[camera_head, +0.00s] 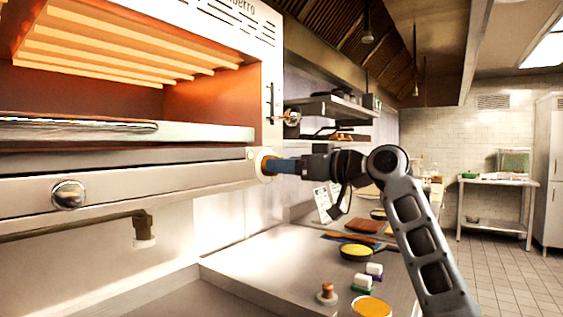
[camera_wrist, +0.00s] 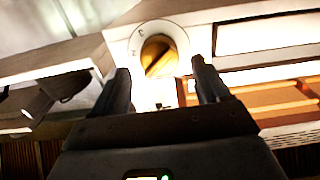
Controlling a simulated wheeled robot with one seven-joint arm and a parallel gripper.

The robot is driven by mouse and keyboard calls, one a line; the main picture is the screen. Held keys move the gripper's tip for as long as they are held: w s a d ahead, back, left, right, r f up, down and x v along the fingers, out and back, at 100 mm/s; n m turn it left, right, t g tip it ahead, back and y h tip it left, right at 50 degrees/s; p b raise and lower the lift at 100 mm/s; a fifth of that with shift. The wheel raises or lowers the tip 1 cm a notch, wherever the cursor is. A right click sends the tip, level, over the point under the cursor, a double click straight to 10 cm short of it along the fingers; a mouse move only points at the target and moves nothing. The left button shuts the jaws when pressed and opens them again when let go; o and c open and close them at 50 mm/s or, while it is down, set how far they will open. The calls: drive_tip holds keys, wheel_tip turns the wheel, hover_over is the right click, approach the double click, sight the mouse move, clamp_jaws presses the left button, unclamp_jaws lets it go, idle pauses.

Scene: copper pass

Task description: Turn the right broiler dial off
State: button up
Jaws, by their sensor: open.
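The right broiler dial (camera_head: 264,164) is at the right end of the broiler's front panel. In the wrist view it is a brass knob (camera_wrist: 157,55) with a slanted grip bar on a round white plate. My gripper (camera_head: 280,166) points left at the dial in the head view, close in front of it. In the wrist view my open gripper (camera_wrist: 160,82) has one finger on each side of the knob. I cannot tell whether the fingers touch it. The dial's setting is not readable.
The lit broiler (camera_head: 120,60) glows orange above the panel. Below are a steel counter (camera_head: 270,262), a yellow-filled pan (camera_head: 356,250) and small blocks (camera_head: 362,284). A shelf (camera_head: 325,105) stands behind my wrist.

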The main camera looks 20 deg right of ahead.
sight(264, 172)
drive_tip(key=shift+x, duration=1.05)
drive_tip(key=c, duration=1)
drive_tip(key=shift+f, duration=0.1)
drive_tip(key=shift+n+b, duration=0.3)
drive_tip(key=shift+b, duration=0.2)
drive_tip(key=n+b, duration=0.9)
drive_tip(key=shift+s+a+f, duration=0.1)
drive_tip(key=shift+s+a, duration=0.05)
drive_tip(key=shift+n, duration=0.3)
